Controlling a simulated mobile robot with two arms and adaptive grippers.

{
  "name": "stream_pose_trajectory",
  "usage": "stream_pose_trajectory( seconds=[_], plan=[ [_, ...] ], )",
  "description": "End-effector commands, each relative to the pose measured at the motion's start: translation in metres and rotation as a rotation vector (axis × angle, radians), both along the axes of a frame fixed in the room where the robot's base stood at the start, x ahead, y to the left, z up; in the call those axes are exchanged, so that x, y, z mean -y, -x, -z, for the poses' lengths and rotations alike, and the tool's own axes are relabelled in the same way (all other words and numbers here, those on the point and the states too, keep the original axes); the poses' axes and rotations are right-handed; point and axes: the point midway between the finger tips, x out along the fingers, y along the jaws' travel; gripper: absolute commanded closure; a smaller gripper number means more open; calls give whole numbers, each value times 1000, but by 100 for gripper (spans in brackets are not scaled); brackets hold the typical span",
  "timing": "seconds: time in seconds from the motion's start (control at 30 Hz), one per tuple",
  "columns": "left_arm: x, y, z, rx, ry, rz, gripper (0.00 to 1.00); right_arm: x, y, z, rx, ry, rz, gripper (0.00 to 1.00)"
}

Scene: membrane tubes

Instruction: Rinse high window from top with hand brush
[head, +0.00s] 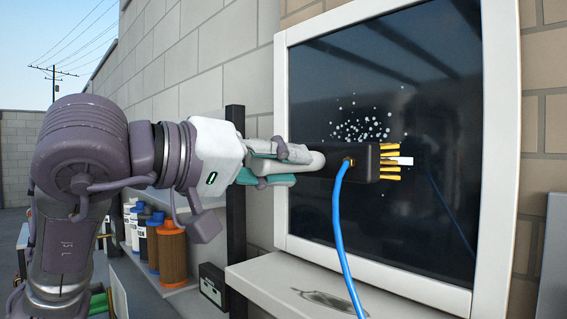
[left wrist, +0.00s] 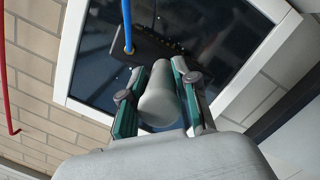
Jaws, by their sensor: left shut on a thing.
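The window (head: 440,105) is a dark pane in a white frame set in a block wall. My left gripper (head: 312,160) is shut on the hand brush, which has a black head (head: 366,164) with yellow bristles and a blue hose attached. The bristle side faces right in the head view, close to the pane; I cannot tell whether it touches. A cluster of white droplets or specks (head: 360,125) shows on the pane just above the brush. In the left wrist view the grey handle (left wrist: 159,97) sits between the two fingers, with the brush head (left wrist: 143,45) beyond. My right gripper is not seen.
A white sill (head: 330,296) juts out below the window. Several bottles and brown canisters (head: 173,253) stand on a shelf at lower left, beside a dark post (head: 236,215). The blue hose (head: 340,235) hangs in front of the sill. A red hose (left wrist: 6,75) shows at left in the left wrist view.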

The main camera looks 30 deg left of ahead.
Motion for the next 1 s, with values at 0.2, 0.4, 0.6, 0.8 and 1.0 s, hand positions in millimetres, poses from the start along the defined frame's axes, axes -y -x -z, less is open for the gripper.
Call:
stream_pose_trajectory(
  seconds=[0.2,0.4,0.6,0.8,1.0],
  plan=[
    [-1,1,9,8,4,-1,100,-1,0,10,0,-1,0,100],
    [-1,1,18,8,4,0,100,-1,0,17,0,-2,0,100],
    [-1,1,27,8,4,0,100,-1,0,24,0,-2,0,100],
    [-1,1,35,8,4,0,100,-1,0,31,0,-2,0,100],
    [-1,1,43,8,4,-1,100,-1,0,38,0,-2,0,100]
  ],
)
